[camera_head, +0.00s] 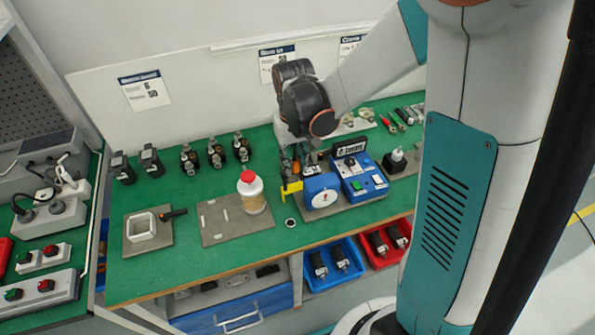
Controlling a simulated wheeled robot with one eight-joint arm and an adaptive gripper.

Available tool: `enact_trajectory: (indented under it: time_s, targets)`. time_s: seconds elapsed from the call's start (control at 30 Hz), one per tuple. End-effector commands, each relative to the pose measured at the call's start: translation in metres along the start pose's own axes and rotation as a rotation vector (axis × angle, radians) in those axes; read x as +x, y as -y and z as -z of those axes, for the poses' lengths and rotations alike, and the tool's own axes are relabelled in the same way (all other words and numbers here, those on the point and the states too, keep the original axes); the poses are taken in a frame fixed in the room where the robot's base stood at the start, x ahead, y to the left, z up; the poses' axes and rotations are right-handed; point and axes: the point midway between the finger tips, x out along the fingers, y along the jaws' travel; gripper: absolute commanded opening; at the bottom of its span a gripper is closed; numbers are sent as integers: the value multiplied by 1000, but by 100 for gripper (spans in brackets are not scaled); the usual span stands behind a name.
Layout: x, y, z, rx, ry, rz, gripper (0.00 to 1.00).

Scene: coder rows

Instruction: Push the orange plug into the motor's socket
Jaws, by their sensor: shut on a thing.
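My gripper (296,163) hangs over the green bench, just left of and behind a blue motor (309,198) with a white round face. It is shut, and a small patch of orange, the orange plug (297,168), shows at its fingertips. The plug is small and mostly hidden by the fingers. I cannot make out the motor's socket, or whether the plug touches it. A yellow piece (290,189) stands at the motor's left side, below the gripper.
A blue control box (363,181) stands right of the motor. A white bottle with a red cap (252,193) stands on a grey plate to the left. Several dark devices (215,153) line the back. Blue (347,283) and red bins sit below the front edge.

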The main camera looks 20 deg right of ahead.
Motion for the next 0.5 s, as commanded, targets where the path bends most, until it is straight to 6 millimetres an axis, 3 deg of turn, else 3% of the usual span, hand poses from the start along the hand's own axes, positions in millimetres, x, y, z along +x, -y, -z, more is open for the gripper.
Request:
enact_trajectory:
  time_s: [0.5]
  targets:
    - [1,-24,41,1,0,0,0]
